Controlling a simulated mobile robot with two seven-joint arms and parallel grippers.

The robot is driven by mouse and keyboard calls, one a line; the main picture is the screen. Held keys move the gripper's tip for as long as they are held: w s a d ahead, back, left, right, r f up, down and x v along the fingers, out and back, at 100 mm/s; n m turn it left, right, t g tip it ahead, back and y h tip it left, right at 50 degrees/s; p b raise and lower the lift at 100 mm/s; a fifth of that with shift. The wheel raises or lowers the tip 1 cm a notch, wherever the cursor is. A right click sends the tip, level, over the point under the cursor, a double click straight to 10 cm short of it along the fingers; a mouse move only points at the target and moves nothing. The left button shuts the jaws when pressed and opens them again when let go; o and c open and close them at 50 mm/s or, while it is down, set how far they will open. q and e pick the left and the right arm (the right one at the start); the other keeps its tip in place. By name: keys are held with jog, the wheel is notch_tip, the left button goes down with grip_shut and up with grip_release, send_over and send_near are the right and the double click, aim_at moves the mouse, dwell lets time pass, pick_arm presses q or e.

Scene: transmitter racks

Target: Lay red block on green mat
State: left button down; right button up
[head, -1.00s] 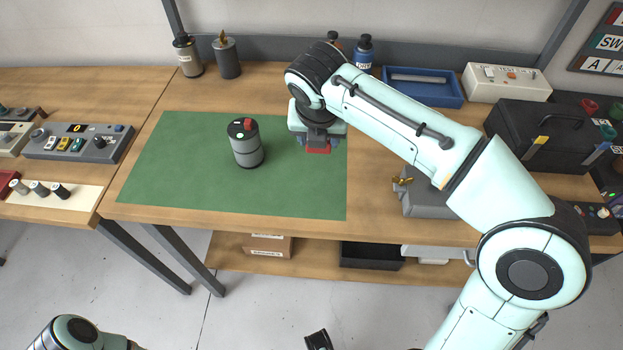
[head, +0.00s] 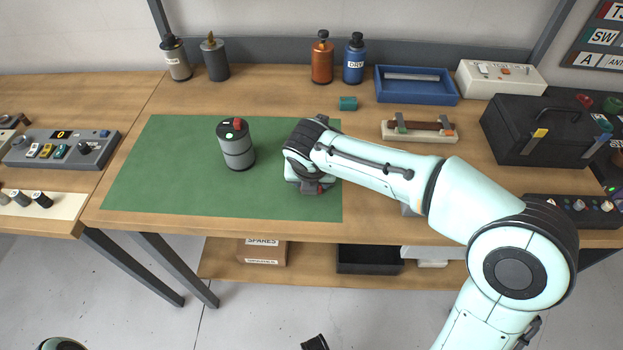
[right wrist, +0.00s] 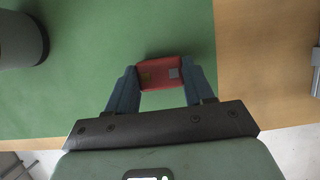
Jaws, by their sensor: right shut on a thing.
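The red block (head: 312,188) is mostly hidden under my right gripper in the head view. It shows clearly between the fingertips in the right wrist view (right wrist: 163,73). My right gripper (right wrist: 162,78) is shut on it, over the right part of the green mat (head: 165,180). The mat also fills most of the right wrist view (right wrist: 100,60). I cannot tell whether the block touches the mat.
A grey cylinder (head: 237,150) with a red button stands on the mat, left of my right gripper. The mat's left part is clear. A black case (head: 535,130) stands right.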

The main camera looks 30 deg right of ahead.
jog(key=o, duration=0.6)
jog(key=shift+f, duration=0.15)
jog(key=o, duration=0.4)
jog(key=shift+o, duration=0.2)
jog(key=p+v, duration=0.2)
jog(key=v, duration=1)
jog(key=shift+r+p, duration=0.3)
jog(key=shift+f, duration=0.1)
